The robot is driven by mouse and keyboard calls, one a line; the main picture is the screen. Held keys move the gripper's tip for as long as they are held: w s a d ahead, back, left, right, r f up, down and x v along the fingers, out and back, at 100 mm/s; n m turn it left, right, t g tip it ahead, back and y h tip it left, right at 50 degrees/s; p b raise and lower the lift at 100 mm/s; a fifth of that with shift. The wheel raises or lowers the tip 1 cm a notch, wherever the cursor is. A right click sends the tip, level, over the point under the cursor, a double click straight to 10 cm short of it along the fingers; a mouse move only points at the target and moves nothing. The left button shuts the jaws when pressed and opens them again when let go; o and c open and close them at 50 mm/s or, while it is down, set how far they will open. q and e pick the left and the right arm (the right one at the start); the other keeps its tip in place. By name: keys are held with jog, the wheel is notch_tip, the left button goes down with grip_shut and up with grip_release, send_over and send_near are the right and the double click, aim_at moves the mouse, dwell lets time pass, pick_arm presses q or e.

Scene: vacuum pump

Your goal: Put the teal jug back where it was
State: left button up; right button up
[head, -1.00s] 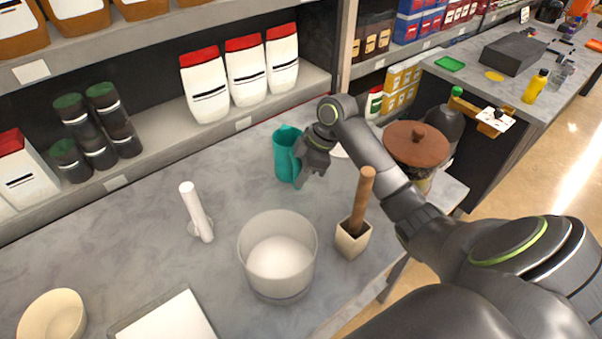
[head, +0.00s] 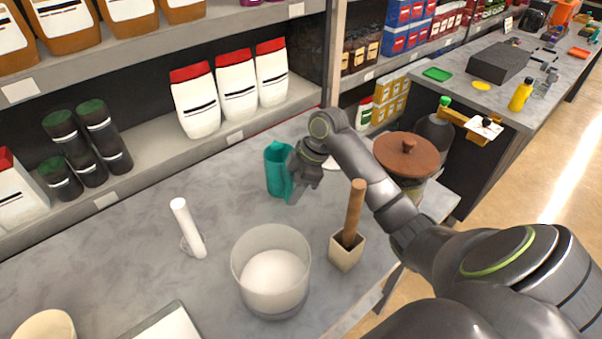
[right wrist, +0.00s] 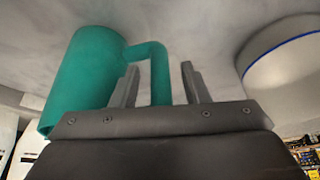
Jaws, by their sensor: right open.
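The teal jug (head: 276,170) stands upright on the grey counter, toward the back, with its handle on the right side. In the right wrist view the jug (right wrist: 85,75) shows at left, with its handle reaching between my finger tips. My right gripper (head: 299,190) is beside the jug on its handle side. In the right wrist view its two fingers (right wrist: 158,85) are apart, one on each side of the handle's outer bar, and do not appear closed on it. My left gripper is not in view.
A clear round container (head: 271,272) with white contents, a wooden-handled tool in a beige holder (head: 346,251) and a white upright rod (head: 187,228) stand in front. A brown-lidded jar (head: 407,157) is to the right. Shelves with bags (head: 236,86) run behind.

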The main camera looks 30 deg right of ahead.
jog(key=b+v, duration=0.2)
jog(key=v, duration=0.9)
jog(key=shift+r, duration=0.2)
jog(key=shift+d, duration=0.1)
